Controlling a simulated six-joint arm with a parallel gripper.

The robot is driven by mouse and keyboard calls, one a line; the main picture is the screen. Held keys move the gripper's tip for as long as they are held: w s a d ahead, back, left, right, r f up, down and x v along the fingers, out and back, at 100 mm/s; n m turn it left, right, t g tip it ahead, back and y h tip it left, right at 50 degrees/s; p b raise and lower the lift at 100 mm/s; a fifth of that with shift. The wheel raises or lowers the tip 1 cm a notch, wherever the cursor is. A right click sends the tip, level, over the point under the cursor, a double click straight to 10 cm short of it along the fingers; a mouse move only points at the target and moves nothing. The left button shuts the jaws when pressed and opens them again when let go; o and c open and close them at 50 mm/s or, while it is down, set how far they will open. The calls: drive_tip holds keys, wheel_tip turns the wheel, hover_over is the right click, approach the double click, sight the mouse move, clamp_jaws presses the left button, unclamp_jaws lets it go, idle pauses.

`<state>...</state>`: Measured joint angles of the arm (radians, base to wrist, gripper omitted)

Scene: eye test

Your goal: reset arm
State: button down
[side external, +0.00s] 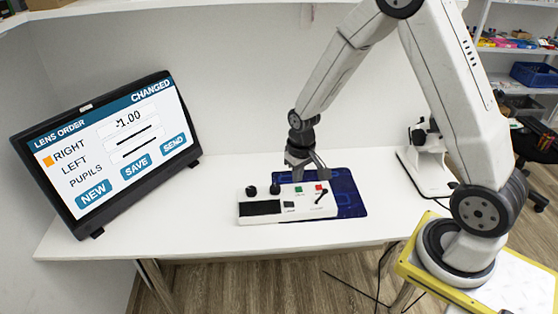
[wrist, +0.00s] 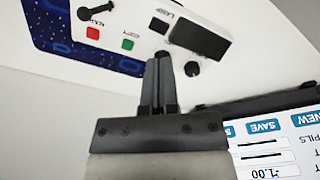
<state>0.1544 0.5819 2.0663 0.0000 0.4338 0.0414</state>
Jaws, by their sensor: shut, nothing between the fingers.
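My gripper (side external: 308,171) is shut and empty, pointing down above the back part of a white control panel (side external: 275,216). In the wrist view the fingers (wrist: 157,64) are together in front of the panel's edge, near a black knob (wrist: 192,68). I cannot tell whether they touch it. The panel has two black knobs, a green button (side external: 298,189), a red button (side external: 319,187), a black lever (side external: 320,197) and a dark pad (side external: 260,208). A monitor (side external: 108,148) reads LENS ORDER, CHANGED, with an orange square by RIGHT and -1.00; LEFT and PUPILS show dashes.
The panel stands partly on a dark blue mat (side external: 349,197) on a white table (side external: 180,225). A white microscope-like device (side external: 428,170) stands at the right. The table between monitor and panel is clear. Shelves with bins (side external: 535,74) are at the far right.

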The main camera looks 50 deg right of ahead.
drive_tip(key=s+a+r+n+t, duration=0.2)
drive_tip(key=s+a+r, duration=0.4)
drive_tip(key=s+r, duration=0.3)
drive_tip(key=shift+s, duration=1.05)
